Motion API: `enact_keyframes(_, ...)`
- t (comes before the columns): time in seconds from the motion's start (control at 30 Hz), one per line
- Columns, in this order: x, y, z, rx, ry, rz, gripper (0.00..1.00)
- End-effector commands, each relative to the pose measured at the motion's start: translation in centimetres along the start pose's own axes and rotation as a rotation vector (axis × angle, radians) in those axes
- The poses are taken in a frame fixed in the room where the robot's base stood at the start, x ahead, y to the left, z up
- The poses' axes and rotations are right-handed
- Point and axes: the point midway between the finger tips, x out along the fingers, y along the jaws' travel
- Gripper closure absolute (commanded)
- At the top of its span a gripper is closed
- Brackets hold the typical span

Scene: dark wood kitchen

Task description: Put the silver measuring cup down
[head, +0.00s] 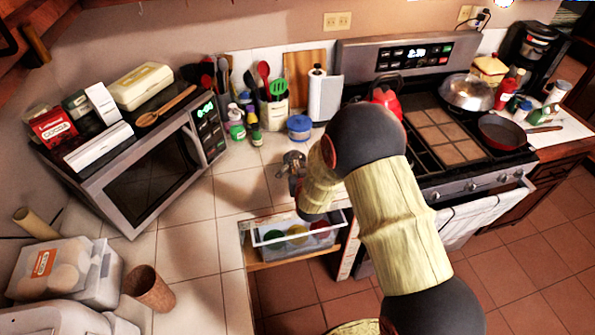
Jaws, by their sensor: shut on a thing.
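My gripper (293,168) is above the tiled counter, near its front edge and left of the stove. It is small in the head view and partly hidden by my own arm. It is shut on the silver measuring cup, of which little can be told apart from the grey fingers. The cup's exact outline and tilt are not clear. The tiled counter (190,250) beneath has bare light tiles to the left of the gripper.
An open drawer (262,240) with colored containers juts out below my gripper. A blue-lidded jar (299,127), a utensil holder (273,112) and bottles (236,124) stand behind. A microwave (150,165) is left, a stove (440,125) right, a brown cup (149,288) front left.

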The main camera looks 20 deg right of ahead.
Motion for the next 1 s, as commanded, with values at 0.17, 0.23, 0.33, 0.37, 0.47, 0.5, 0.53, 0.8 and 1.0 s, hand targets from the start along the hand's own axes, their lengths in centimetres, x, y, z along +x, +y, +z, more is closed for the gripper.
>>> enact_keyframes(0.17, 0.7, 0.0, 2.0, -0.001, -0.002, 0.000, 1.00)
enact_keyframes(0.23, 0.7, 0.0, 2.1, -0.001, -0.004, 0.000, 1.00)
enact_keyframes(0.33, 0.6, 0.0, 2.3, -0.001, -0.009, 0.000, 1.00)
enact_keyframes(0.37, 0.6, 0.1, 2.4, -0.001, -0.010, 0.000, 1.00)
enact_keyframes(0.47, 0.7, 0.1, 2.8, -0.002, -0.014, 0.000, 1.00)
enact_keyframes(0.5, 0.7, 0.1, 2.9, -0.002, -0.015, 0.000, 0.83)
enact_keyframes(0.53, 0.7, 0.1, 2.9, -0.002, -0.016, 0.000, 0.81)
enact_keyframes(0.8, 0.7, 0.1, 2.3, -0.001, -0.006, 0.000, 0.66)
enact_keyframes(1.0, 0.8, 0.0, 2.1, -0.001, -0.003, 0.000, 0.66)
